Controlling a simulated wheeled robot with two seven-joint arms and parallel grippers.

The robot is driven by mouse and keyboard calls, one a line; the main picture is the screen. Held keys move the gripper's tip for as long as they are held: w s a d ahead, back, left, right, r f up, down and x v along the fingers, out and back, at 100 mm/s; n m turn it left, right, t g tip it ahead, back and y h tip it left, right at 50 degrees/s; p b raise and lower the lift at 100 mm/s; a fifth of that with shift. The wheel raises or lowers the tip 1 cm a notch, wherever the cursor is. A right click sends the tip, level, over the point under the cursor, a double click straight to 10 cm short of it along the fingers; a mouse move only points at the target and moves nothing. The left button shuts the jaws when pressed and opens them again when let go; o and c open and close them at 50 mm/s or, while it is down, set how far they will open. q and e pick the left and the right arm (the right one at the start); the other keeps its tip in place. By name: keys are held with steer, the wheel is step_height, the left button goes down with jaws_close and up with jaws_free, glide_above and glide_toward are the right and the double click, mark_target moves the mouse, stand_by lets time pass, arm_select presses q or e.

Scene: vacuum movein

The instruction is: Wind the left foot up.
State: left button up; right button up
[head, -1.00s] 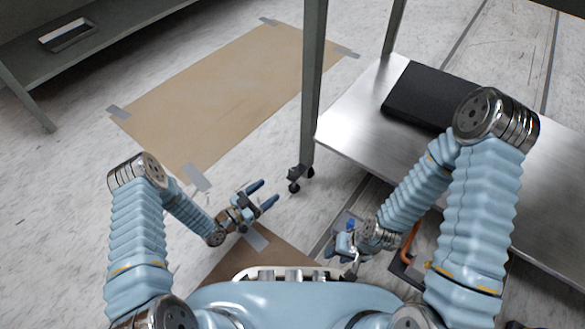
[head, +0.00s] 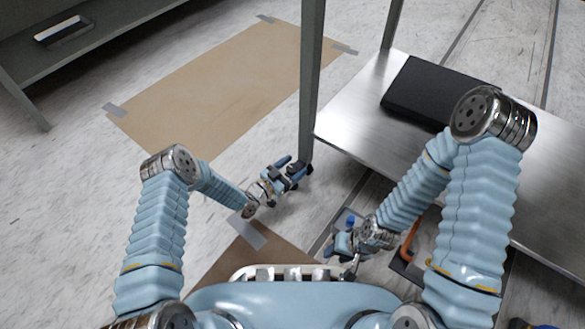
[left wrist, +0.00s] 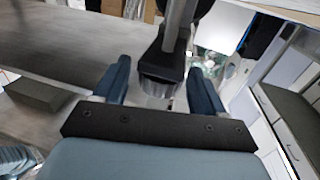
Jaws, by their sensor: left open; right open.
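The near table leg (head: 312,85) comes down to the left foot, mostly hidden behind my left gripper (head: 295,168) in the head view. In the left wrist view, the left foot (left wrist: 160,68) shows as a dark block with a shiny round part, below the grey leg (left wrist: 181,25). It appears between the two blue fingers of my left gripper (left wrist: 160,80), with visible gaps on both sides. The left gripper is open and holds nothing. My right gripper (head: 343,245) is open, low at the right, near a small blue item (head: 350,221).
A steel shelf (head: 350,125) joins the leg, with a black flat box (head: 430,90) on it. A brown taped sheet (head: 205,90) lies on the floor at left. A grey bench (head: 80,45) stands at the back left. An orange bar (head: 408,240) is near my right arm.

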arm_select(q)
steer(key=c, duration=0.9)
steer(key=shift+c, duration=0.2)
steer(key=shift+t, duration=0.3)
steer(key=n+t+y+p, duration=0.1)
steer(key=n+t+y, duration=0.2)
steer(key=n+y, duration=0.1)
steer(key=shift+s+d+y, duration=0.1)
steer(key=shift+y, duration=0.3)
steer(key=n+t+y, duration=0.2)
steer(key=n+y, duration=0.1)
steer(key=y, duration=0.2)
steer(key=shift+n, duration=0.3)
steer(key=n+y, duration=0.1)
steer(key=y, duration=0.1)
steer(key=n+y, duration=0.1)
steer(key=y, duration=0.1)
steer(key=shift+f+n+y, duration=0.1)
steer(key=shift+n+y, duration=0.2)
steer(key=n+g+y, duration=0.1)
steer(key=n+y, duration=0.2)
steer(key=y, duration=0.2)
steer(key=shift+n+y+b, duration=0.4)
steer(key=shift+n+g+y, duration=2.1)
steer(key=shift+n+y, duration=0.2)
steer(key=shift+y, duration=0.7)
